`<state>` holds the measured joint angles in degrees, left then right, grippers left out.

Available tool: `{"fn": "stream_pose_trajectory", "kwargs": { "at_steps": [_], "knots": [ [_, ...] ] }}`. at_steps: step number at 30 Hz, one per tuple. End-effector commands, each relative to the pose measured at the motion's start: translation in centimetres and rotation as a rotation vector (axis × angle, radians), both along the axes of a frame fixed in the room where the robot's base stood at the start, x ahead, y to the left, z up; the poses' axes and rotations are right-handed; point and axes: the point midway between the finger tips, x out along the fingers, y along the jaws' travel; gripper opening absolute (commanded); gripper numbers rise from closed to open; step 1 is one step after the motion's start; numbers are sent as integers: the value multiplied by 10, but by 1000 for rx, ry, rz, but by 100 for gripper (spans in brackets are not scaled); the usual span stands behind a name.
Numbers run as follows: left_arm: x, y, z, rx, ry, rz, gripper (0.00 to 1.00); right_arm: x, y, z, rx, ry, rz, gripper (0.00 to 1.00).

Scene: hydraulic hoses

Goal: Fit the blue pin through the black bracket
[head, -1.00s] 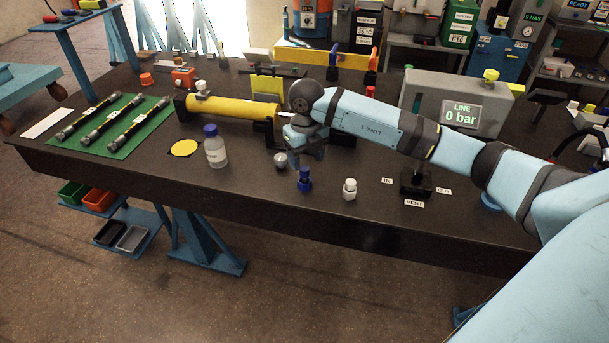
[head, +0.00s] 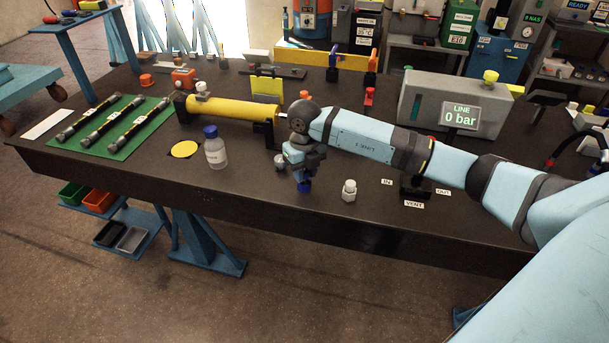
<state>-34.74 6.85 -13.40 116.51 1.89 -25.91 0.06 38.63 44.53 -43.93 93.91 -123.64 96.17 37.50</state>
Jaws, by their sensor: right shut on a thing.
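The blue pin (head: 305,185) stands upright at the front middle of the dark bench, its upper part between the fingers of my right gripper (head: 304,174). The right gripper points down and is shut on the pin. I cannot tell whether the pin still touches the bench. The black bracket (head: 270,131) is at the right end of the yellow cylinder, behind and left of the gripper; my arm partly covers that area, and its hole cannot be made out. My left gripper is not in view.
A capped bottle (head: 216,152) stands left of the gripper, and a small white fitting (head: 349,190) stands close on its right. The yellow cylinder (head: 235,111) lies behind. A grey gauge box (head: 430,105) stands at right. The bench's front edge (head: 270,220) is near.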

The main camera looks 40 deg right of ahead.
Motion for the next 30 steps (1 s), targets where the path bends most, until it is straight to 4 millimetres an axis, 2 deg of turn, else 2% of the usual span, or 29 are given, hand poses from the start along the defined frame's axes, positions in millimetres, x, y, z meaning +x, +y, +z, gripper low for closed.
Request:
{"fn": "stream_pose_trajectory", "kwargs": {
  "at_steps": [5,11,14,24,30],
  "knots": [
    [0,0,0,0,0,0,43,0,0,4,0,-1,0,4],
    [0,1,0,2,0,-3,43,1,0,25,0,-4,0,4],
    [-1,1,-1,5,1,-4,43,1,0,46,0,-5,1,4],
    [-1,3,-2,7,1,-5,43,1,0,142,1,-5,1,4],
    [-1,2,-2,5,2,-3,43,1,0,181,0,-3,0,4]
  ]
}}
